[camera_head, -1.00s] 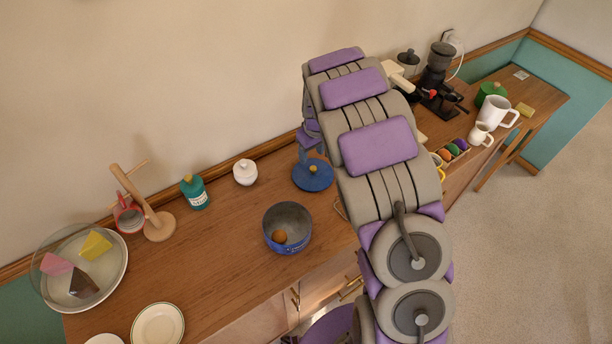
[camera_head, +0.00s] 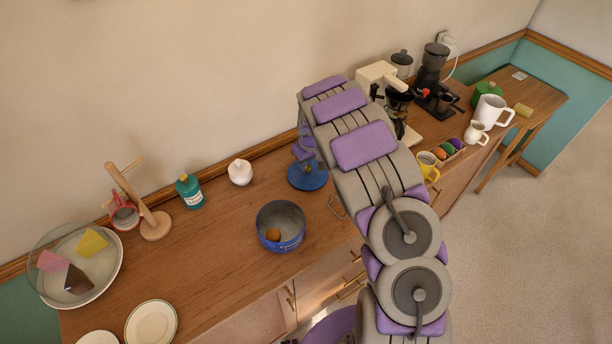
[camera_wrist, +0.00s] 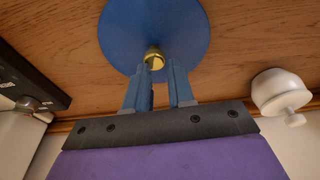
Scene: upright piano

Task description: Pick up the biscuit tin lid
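The biscuit tin lid (camera_head: 306,178) is a blue disc lying on the wooden cabinet top, right of and behind the open blue tin (camera_head: 269,239). In the wrist view the lid (camera_wrist: 153,20) shows its brass knob (camera_wrist: 154,58) just beyond my fingertips. My gripper (camera_wrist: 161,70) is open, with a gap between its two blue fingers. The knob lies in line with this gap, closer to the left finger. Whether the fingertips touch the knob cannot be told. In the head view my arm's end hangs over the lid and hides part of it.
A white lidded pot (camera_head: 240,173), a teal bottle (camera_head: 190,191) and a wooden mug stand (camera_head: 155,226) stand to the left. A coffee machine (camera_head: 381,74) and a yellow mug (camera_head: 427,165) are to the right. Bare wood lies between tin and pot.

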